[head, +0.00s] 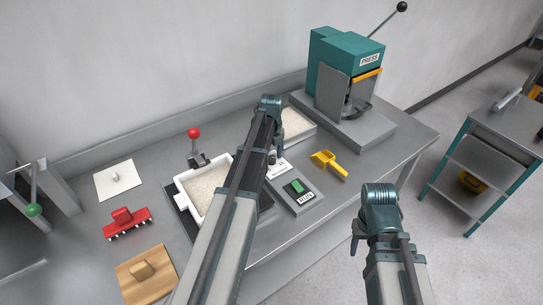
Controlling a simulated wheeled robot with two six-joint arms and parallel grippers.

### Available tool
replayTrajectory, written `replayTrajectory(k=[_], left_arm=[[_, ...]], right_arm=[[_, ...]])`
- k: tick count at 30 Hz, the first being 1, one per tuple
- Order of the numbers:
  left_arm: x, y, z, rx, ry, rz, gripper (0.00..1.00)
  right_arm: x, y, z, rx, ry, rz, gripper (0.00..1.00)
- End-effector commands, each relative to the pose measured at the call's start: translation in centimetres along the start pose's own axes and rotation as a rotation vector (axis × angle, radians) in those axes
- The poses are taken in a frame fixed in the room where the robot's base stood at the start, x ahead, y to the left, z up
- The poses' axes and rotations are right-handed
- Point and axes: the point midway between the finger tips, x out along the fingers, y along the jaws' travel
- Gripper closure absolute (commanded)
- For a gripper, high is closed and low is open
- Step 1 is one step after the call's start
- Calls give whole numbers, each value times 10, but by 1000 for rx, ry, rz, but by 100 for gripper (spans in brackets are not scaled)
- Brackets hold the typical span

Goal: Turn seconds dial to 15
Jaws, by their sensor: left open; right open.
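No seconds dial can be made out; my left arm covers part of the bench where a white label plate (279,171) shows. My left gripper (272,156) hangs from the bent wrist, beside that plate; it is small and partly hidden, and looks open and empty. A grey control box (310,201) with a green switch (297,187) sits just right of my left arm. My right gripper (356,240) is off the bench's front edge, open, with nothing in it.
A teal press (345,55) stands at the back right. A yellow scoop (328,164) lies right of the box. A white tray of powder (207,189), a red-knobbed lever (194,134), a red brush (127,222) and a wooden block (143,270) are on the left.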

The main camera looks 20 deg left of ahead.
Motion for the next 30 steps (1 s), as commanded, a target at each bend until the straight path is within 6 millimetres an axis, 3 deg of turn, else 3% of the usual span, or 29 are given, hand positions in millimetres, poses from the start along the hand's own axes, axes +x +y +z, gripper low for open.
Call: replayTrajectory(k=[11,30], left_arm=[[-20,0,0,0,0,0,29],[-117,0,0,0,0,0,29]], right_arm=[[-20,2,1,0,0,0,50],[-116,11,7,-2,0,0,50]])
